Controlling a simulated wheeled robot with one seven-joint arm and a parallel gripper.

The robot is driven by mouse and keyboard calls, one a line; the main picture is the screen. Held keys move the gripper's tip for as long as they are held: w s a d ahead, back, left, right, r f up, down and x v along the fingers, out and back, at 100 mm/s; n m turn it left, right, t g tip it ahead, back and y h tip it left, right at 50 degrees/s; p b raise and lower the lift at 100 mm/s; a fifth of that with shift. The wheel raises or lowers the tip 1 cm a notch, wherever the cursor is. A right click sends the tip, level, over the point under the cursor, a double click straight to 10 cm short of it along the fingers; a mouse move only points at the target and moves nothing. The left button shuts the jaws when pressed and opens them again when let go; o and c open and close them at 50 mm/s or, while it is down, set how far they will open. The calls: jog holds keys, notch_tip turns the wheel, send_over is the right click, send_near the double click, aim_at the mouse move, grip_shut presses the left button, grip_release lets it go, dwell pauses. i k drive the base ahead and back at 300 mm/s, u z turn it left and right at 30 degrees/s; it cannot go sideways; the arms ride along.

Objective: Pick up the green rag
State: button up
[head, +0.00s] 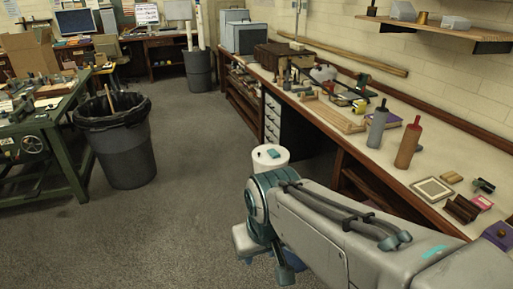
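My gripper cannot be made out; only arm links show.
The long workbench (437,160) on the right carries bottles, frames and several small tools. A black-lined bin (127,150) and a green metal table (62,122) stand at left. The grey floor between them is clear.

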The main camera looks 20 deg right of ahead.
aim_at(273, 152)
jog(key=z, duration=0.8)
